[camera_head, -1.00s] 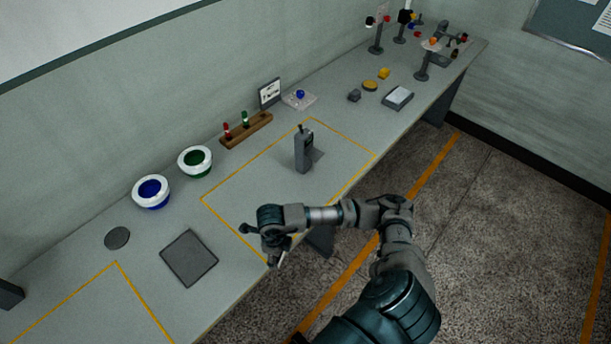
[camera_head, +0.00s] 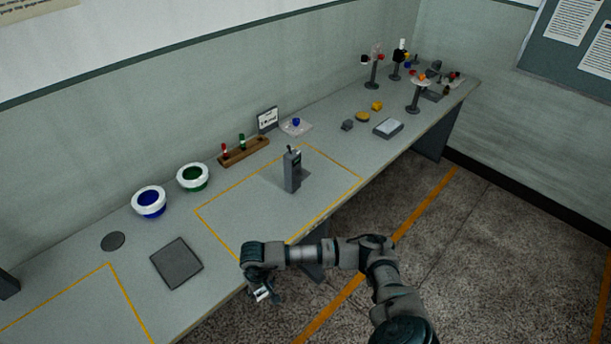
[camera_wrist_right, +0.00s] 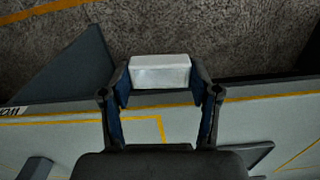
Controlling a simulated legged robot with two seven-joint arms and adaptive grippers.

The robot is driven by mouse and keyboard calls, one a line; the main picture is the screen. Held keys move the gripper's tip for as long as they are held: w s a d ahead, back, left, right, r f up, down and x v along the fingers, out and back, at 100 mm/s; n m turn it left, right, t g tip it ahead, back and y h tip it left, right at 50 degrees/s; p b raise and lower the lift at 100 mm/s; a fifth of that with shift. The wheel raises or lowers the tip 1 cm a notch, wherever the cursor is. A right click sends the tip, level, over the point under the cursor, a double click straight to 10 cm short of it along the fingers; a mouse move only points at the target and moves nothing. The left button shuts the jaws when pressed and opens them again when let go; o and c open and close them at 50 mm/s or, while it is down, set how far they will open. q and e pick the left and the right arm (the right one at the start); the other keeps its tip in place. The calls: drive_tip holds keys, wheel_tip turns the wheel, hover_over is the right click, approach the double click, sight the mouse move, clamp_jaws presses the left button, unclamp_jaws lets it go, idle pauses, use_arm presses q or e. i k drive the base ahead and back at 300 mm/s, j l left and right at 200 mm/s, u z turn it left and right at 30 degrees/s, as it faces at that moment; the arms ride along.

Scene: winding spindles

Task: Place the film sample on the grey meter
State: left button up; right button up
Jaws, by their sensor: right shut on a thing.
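The grey meter (camera_head: 292,172) is a small upright grey device with a short knob on top, standing inside the yellow-outlined area of the bench. My right gripper (camera_head: 260,286) is off the bench's front edge, in front of and left of the meter. It is shut on a pale, silvery-white block, which I take for the film sample (camera_wrist_right: 160,72). In the right wrist view the block sits between the two fingertips (camera_wrist_right: 163,86). In the head view only a small bright part of it shows. My left gripper is not in view.
The long grey bench (camera_head: 222,262) carries a dark square pad (camera_head: 177,263), a dark disc (camera_head: 113,241), a blue-lined bowl (camera_head: 149,202), a green-lined bowl (camera_head: 193,178) and a wooden rack (camera_head: 243,151). Small stands are at the far right end. The bench around the meter is clear.

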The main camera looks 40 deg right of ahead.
sight(304, 172)
drive_tip(key=l, duration=1.15)
drive_tip(key=k+l, duration=0.15)
drive_tip(key=l, duration=1.05)
drive_tip(key=l+u, duration=0.35)
drive_tip(key=l, duration=0.15)
drive_tip(key=k+l+u, duration=0.15)
drive_tip(key=l+u, duration=0.15)
drive_tip(key=l, duration=0.15)
drive_tip(key=k+l+u, duration=0.1)
drive_tip(key=l+u, duration=0.25)
drive_tip(key=l, duration=0.1)
